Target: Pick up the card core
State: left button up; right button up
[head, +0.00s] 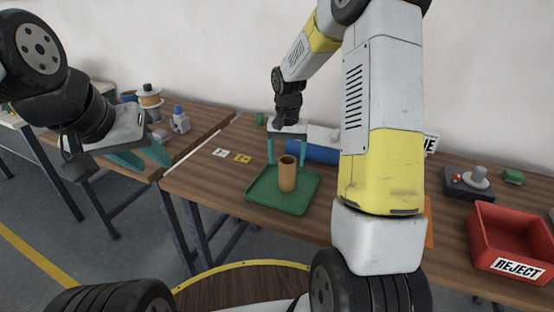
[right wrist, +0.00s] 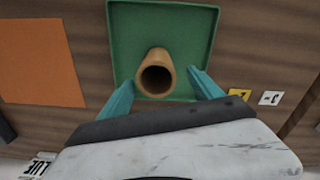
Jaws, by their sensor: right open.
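The card core (head: 287,174) is a brown hollow tube standing upright on a green tray (head: 262,197). In the right wrist view the core (right wrist: 157,76) is seen from above, with its dark bore facing the camera. My right gripper (head: 286,152) is open over the tray, with its teal fingers near the top of the core. In the right wrist view the fingers (right wrist: 163,92) stand apart on either side of the core, and I see a gap on both sides. My left gripper (head: 149,157) is away to the left, its teal fingers empty; their exact opening is unclear.
A red reject bin (head: 512,238) stands at the right. A blue container (head: 311,152) is behind the tray. An orange sheet (right wrist: 38,63) lies beside the tray. Yellow (head: 243,158) and white (head: 220,153) markers lie left of it. Spools (head: 150,98) stand on the left table.

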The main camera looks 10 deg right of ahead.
aim_at(287, 175)
jog(key=f, duration=0.7)
jog(key=shift+s+d, duration=0.1)
jog(key=shift+s, duration=0.25)
jog(key=c, duration=1.5)
jog(key=shift+o, duration=0.2)
jog(key=shift+r, duration=0.15)
